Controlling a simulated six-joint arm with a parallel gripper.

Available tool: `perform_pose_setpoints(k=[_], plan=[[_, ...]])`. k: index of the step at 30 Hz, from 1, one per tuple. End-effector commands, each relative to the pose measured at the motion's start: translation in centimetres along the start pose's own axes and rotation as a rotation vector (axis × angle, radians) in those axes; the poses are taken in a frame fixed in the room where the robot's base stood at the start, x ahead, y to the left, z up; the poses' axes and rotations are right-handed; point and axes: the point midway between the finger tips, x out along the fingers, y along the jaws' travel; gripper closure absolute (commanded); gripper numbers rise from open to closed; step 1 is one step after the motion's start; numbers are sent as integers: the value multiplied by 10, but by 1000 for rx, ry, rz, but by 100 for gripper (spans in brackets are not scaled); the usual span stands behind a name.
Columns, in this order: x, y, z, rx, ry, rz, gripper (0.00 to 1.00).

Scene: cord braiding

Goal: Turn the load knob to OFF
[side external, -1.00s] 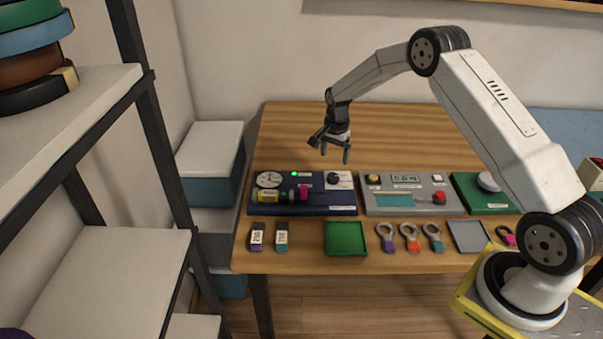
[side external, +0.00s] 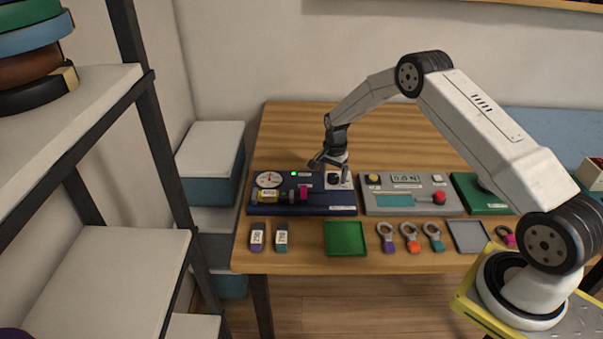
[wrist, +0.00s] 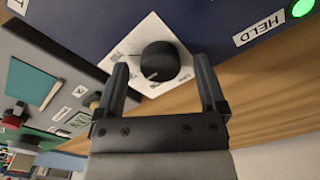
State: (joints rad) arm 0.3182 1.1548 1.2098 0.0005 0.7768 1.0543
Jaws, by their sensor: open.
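The load knob (wrist: 160,61) is a round black knob with a small white mark, on a white plate (wrist: 143,35) on the blue panel. The plate's lettering is too small to read surely. My gripper (wrist: 161,68) is open, one finger on each side of the knob. I cannot tell whether the fingers touch it. In the side external view my gripper (side external: 333,169) is low over the right end of the blue panel (side external: 300,208), partly covering the dark knob (side external: 333,179).
A green lamp (wrist: 301,8) is lit by a label reading HELD. The blue panel also bears a dial gauge (side external: 269,180) and a yellow cylinder with a magenta part. A grey panel (side external: 410,207) with a red button stands to the right. A green tray (side external: 345,238) lies in front.

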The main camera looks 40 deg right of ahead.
Motion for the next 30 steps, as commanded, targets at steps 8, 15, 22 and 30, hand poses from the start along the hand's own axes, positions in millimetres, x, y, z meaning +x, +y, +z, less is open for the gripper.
perform_pose_setpoints(k=[8, 15, 22, 30], plan=[[6, 0, 0, 0, 0, 0, 10], [6, 0, 0, 0, 0, 0, 42], [6, 0, 0, 0, 0, 0, 100], [6, 0, 0, -24, 0, 1, 100]])
